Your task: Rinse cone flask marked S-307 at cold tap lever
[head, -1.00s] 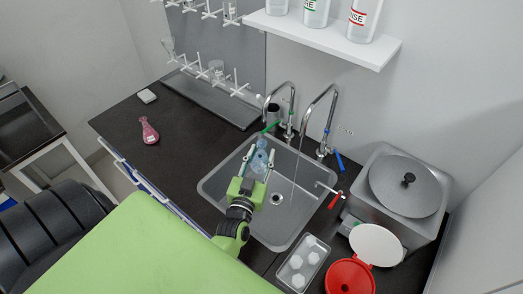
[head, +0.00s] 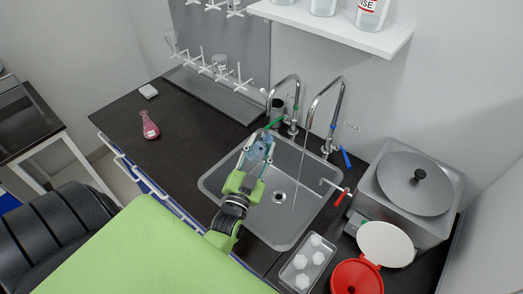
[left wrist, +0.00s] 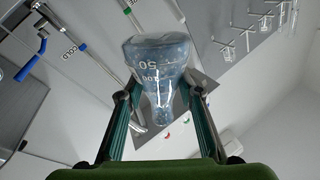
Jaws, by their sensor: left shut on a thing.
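My left gripper (head: 256,157) is shut on a clear flask (head: 259,147) with bluish contents, above the left part of the sink. In the left wrist view the flask (left wrist: 160,75) sits between the two fingers, its wide base towards the top and narrow neck towards the bottom. White volume marks show; no S-307 mark is readable. The cold tap's blue lever (head: 346,158) is to the right of the flask, and the COLD label shows beside it (left wrist: 73,47) in the left wrist view. A thin water stream (head: 296,190) falls into the sink, apart from the flask. My right gripper is not in view.
A pink flask (head: 149,126) stands on the left counter. A steel bath (head: 405,190) and red bin (head: 356,277) are right.

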